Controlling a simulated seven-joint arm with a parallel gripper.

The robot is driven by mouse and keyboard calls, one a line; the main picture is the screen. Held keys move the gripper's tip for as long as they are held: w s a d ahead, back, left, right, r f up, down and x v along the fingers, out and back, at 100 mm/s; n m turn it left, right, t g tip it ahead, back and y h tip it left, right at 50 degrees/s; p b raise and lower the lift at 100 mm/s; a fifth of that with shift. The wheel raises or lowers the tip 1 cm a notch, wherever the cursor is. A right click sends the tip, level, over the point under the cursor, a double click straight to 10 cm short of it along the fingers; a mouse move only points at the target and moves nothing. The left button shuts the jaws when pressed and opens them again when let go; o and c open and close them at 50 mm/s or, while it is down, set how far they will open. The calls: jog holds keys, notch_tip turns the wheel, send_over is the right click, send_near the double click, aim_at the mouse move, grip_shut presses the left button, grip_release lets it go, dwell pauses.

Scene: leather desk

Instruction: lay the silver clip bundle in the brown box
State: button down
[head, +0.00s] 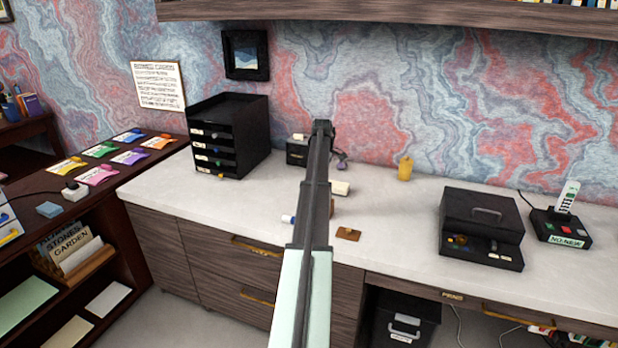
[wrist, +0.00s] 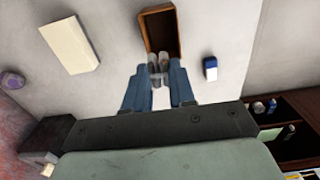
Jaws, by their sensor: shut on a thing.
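The silver clip bundle (wrist: 159,62) is between the two blue-grey fingers of my gripper (wrist: 159,72), which is shut on it. The brown box (wrist: 146,27) is an open, shallow, rectangular tray on the pale desktop. In the wrist view the bundle overlaps the box's lower end; I cannot tell how high above it the bundle is. In the head view my arm hides the bundle, my fingertips and nearly all of the box.
A cream block (wrist: 70,45) and a blue-and-white eraser (wrist: 210,68) lie on either side of the box. A small brown item (head: 348,233) lies near the front edge. A black drawer unit (head: 228,135) and a black case (head: 482,222) stand farther off.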

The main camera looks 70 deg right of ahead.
jog(key=shift+s+a, duration=0.3)
jog(key=shift+s, duration=0.3)
jog(key=shift+f, duration=2.7)
jog(key=c, duration=0.9)
grip_release()
jog(key=shift+o, duration=0.2)
